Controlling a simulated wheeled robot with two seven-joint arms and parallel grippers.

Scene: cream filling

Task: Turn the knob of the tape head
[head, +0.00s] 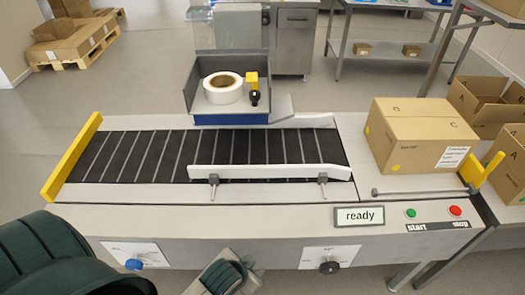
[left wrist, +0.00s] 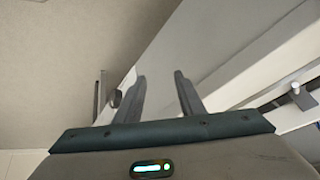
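The tape head (head: 228,62) at the back of the machine carries a white tape roll (head: 222,88) and a small yellow and black part (head: 253,88). The front panel has a blue knob (head: 133,264) at the left and a black knob (head: 329,267) further right, each on a white label too small to read. My left gripper (head: 240,262) is in front of the panel, between the two knobs. In the left wrist view its fingers (left wrist: 160,78) are apart with nothing between them. A dark round knob (left wrist: 115,97) shows beside the left finger there. My right gripper is out of view.
The black belt (head: 130,155) is empty, with a white guide rail (head: 270,172) along its front. A closed carton (head: 420,135) stands at the right. A display (head: 359,216) reads "ready", beside the green start button (head: 411,213) and red stop button (head: 456,210).

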